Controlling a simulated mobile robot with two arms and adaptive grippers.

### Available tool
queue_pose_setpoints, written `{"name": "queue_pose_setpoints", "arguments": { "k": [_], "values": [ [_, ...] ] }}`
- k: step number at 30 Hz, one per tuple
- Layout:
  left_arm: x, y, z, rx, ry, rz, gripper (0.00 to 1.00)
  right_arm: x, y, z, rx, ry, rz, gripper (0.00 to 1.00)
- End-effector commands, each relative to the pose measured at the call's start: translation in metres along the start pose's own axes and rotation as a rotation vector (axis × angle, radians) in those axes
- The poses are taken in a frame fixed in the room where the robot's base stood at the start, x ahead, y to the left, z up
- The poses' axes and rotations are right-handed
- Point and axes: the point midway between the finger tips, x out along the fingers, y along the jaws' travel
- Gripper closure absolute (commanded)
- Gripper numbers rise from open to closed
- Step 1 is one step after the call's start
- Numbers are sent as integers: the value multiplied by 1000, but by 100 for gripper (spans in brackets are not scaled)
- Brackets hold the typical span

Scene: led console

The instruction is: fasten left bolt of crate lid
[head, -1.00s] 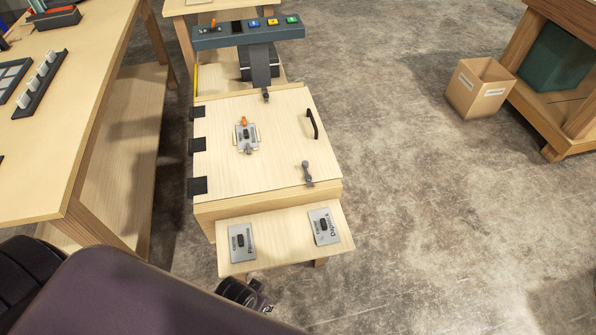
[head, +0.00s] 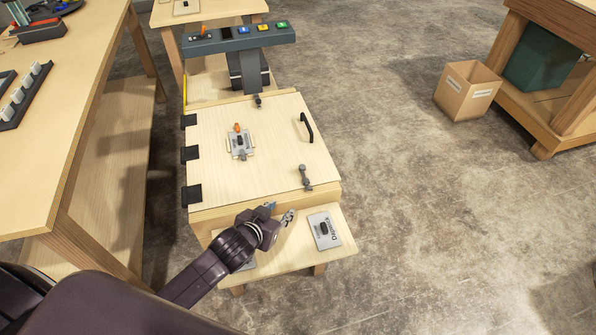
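The pale wooden crate lid (head: 262,170) lies closed, with black hinges along its left edge and a black handle (head: 306,127) at its right. A grey bolt (head: 305,176) sits at the lid's near edge, right of the middle. Another small dark bolt (head: 258,101) sits at the far edge. I cannot tell from their looks which one is called left. My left gripper (head: 281,211) is over the near shelf, in front of the crate and a little left of and nearer than the near bolt. Its fingertips are apart with nothing between them. My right gripper is not in view.
A labelled switch plate (head: 324,231) lies on the near shelf; my arm mostly covers another. A plate with an orange-tipped lever (head: 239,143) is on the lid. A button console (head: 238,39) stands behind.

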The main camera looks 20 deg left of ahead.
Motion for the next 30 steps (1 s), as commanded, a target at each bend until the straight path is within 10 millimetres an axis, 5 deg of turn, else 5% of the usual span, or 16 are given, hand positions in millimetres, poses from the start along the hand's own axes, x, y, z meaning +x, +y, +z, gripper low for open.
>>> {"name": "queue_pose_setpoints", "arguments": {
  "k": [3,9,30],
  "values": [
    [26,-12,-41,8,139,35,67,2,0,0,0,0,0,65],
    [40,-18,-76,5,253,93,67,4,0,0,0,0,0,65],
    [110,-10,-98,2,266,101,67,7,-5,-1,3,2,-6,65]
  ]
}}
